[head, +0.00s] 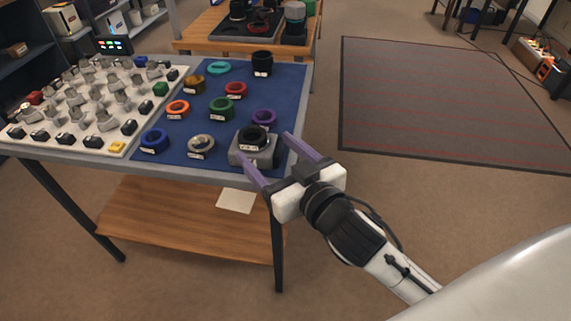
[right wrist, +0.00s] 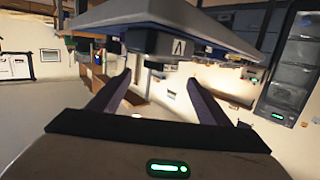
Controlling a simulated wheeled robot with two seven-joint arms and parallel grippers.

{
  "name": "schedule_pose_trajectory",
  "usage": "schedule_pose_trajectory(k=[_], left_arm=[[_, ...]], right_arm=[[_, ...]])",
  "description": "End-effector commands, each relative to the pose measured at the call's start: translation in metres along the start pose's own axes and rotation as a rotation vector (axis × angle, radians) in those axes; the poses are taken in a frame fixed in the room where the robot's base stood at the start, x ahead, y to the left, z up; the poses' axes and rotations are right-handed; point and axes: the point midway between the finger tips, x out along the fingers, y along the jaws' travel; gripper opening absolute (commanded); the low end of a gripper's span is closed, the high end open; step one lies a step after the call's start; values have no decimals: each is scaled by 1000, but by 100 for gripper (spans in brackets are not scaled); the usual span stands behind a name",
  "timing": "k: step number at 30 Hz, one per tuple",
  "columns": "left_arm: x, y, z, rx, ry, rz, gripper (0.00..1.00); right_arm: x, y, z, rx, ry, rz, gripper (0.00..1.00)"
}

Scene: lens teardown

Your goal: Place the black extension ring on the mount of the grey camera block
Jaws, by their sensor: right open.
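The grey camera block (head: 243,158) sits at the front right corner of the blue mat. A black ring (head: 252,136) with a white label is on top of the block and looks seated level; the mount beneath it is hidden. A taller black ring (head: 262,64) stands at the mat's back right. My right gripper (head: 264,146) is open, with its purple fingers apart on either side of the block and ring. I cannot tell if they touch. In the right wrist view, the two fingers (right wrist: 157,95) are spread with nothing between them. My left gripper is not in view.
The blue mat (head: 205,106) holds several coloured rings, including a green ring (head: 221,108) and a purple ring (head: 264,117). A white tray (head: 98,142) of small parts lies to the left. The floor right of the table is open, with a dark rug (head: 450,105).

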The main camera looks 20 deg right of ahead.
Motion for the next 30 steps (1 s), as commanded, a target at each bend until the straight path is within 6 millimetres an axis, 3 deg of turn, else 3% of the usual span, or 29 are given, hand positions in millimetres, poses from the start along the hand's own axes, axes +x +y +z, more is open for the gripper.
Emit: schedule_pose_trajectory(k=[6,13,16,19,22,24,27,30], left_arm=[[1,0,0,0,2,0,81],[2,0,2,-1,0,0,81],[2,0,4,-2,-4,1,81],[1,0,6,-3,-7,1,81],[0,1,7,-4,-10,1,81],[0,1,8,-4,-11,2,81],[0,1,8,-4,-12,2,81],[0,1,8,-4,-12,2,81]], right_arm=[[-43,0,0,0,-1,0,71],[-65,0,0,0,-1,1,71],[-66,-1,16,-2,-35,-2,71],[-67,-4,68,-11,-146,-16,71],[-76,-12,141,-14,-297,-45,71],[-90,-18,192,-10,-401,-68,71],[-114,-29,251,5,-521,-101,71],[-134,-37,288,17,-594,-123,71]])
